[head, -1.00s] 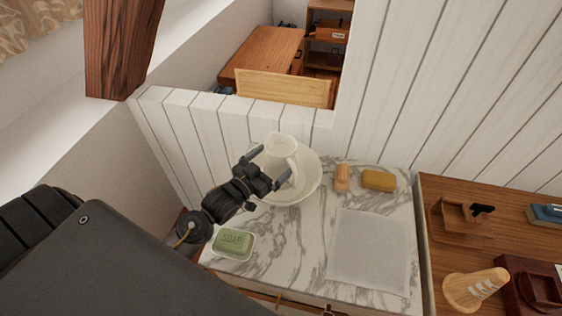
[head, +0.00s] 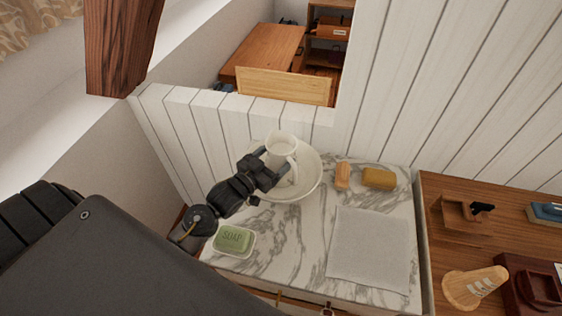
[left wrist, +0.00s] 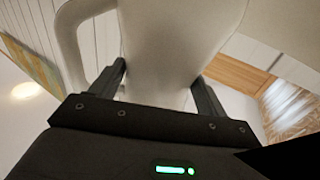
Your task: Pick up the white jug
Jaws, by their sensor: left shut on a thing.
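The white jug (head: 281,143) stands upright in the wide white basin (head: 311,180) on the marble top. My left gripper (head: 275,163) reaches in from the left, with its fingers on either side of the jug, shut on its body. In the left wrist view, the pale jug (left wrist: 175,35) fills the space between the two dark fingers of the gripper (left wrist: 161,82), and its handle (left wrist: 72,35) curves out at the left. The jug's base is partly hidden behind the gripper. I do not see my right gripper.
A soap dish with green soap (head: 234,240) sits at the front left of the marble top (head: 290,235). A grey cloth (head: 370,247), a wooden brush (head: 342,176) and a yellow-brown block (head: 379,178) lie to the right. A white plank wall (head: 235,115) stands close behind the basin.

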